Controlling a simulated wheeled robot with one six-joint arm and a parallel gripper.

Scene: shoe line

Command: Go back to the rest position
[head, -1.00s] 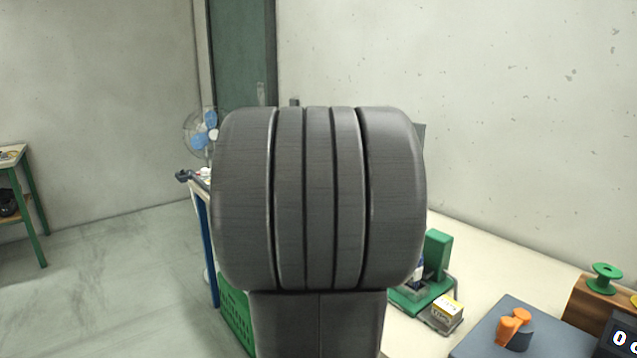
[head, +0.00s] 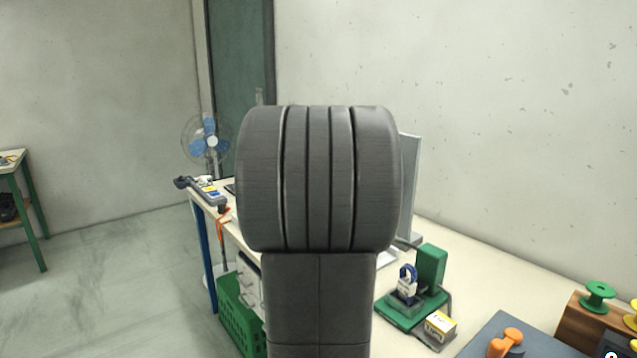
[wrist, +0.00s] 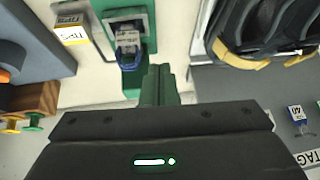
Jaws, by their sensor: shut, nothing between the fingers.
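In the head view my dark arm fills the middle, its ribbed round joint on top, and hides my gripper. In the wrist view my gripper (wrist: 161,70) shows as two narrow fingers side by side, closed together and empty. A green device (wrist: 144,20) with a blue, white-labelled piece on it lies beyond the fingertips. I cannot tell the height gap between them. The same green device (head: 432,265) stands on the bench right of my arm in the head view.
A small yellow-and-white box (head: 435,327), an orange-handled tool (head: 507,342) and a green spool (head: 597,295) are on the right. A green crate (head: 237,318) stands below the left bench. A black shoe (wrist: 268,30) shows in the wrist view. Floor at left is clear.

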